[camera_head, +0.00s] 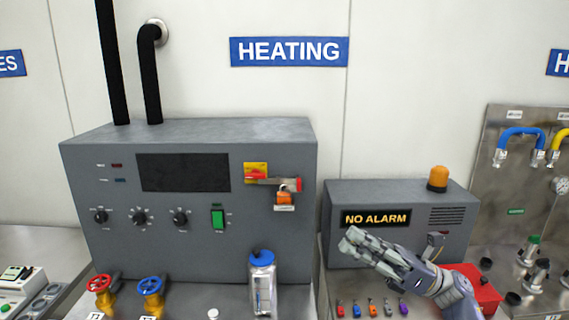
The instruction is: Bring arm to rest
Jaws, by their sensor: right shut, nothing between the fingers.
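My right gripper (362,245) is shut and empty. It is raised in front of the grey alarm box (400,196), with its fingers pointing left and slightly up. My right arm comes in from the lower right. The gripper covers the lower part of the box, just below its lit "NO ALARM" display (376,218). I cannot tell whether it touches the box. My left gripper is not in view.
The grey heating cabinet (110,240) stands left of the gripper. A blue-capped bottle (262,283) and red (99,283) and blue (150,286) valves stand before it. Several coloured connectors (372,306) lie below the gripper. A metal panel with hoses (510,190) is at right.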

